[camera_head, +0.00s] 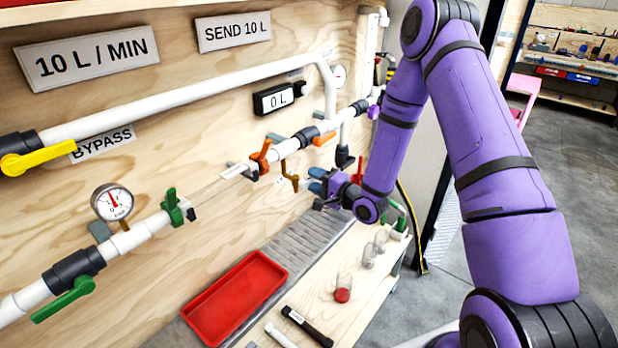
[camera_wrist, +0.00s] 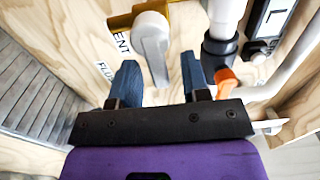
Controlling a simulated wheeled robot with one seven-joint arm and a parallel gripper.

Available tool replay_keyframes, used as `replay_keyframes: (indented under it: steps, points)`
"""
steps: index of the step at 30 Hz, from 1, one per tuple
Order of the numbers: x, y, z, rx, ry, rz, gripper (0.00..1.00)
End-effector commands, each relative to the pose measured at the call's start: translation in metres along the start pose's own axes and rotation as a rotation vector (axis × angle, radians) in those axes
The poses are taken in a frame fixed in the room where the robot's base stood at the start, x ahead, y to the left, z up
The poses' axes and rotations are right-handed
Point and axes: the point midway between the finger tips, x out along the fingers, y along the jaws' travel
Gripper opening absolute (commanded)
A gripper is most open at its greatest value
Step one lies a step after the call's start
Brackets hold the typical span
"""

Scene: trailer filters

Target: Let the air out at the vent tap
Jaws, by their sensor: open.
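In the head view a brass tap (camera_head: 289,174) hangs under the pipe, just left of my gripper. My gripper (camera_head: 316,182) is open, its blue fingers spread. In the wrist view the lever's tip lies between the fingertips (camera_wrist: 161,72), apart from both in the picture; its depth is unclear.
An orange handle (camera_wrist: 226,82) on the pipe is close to one finger. An orange clamp (camera_head: 262,156) and green clamp (camera_head: 172,207) are on the pipe ends. A red tray (camera_head: 238,296), a grey ribbed mat (camera_head: 311,235) and a red-bottomed jar (camera_head: 343,288) are below.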

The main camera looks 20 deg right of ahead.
Motion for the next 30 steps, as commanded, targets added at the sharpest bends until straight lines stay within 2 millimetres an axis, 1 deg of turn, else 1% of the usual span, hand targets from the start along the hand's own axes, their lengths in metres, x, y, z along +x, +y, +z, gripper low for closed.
replay_keyframes:
  steps: [1,3,6,9,17,18,20,21,22,23,30]
  points:
    - [0.007,0.000,0.000,-0.001,-0.001,-0.001,0.43]
    - [0.014,0.000,0.000,-0.001,-0.002,-0.001,0.43]
    - [0.021,0.000,0.000,-0.001,0.000,0.000,0.43]
    - [0.024,0.000,-0.001,-0.001,0.001,0.000,0.43]
    - [0.025,0.000,-0.001,0.000,0.001,0.000,0.43]
    - [0.025,0.000,-0.001,0.000,0.001,0.000,0.33]
    - [0.025,0.000,-0.001,0.000,0.001,0.000,0.20]
    - [0.025,0.000,0.000,0.000,0.001,0.000,0.10]
    - [0.025,0.000,0.000,0.000,0.001,0.000,0.04]
    - [0.025,0.000,0.000,0.000,0.001,0.000,0.00]
    - [0.025,-0.001,-0.001,-0.010,0.001,0.000,0.00]
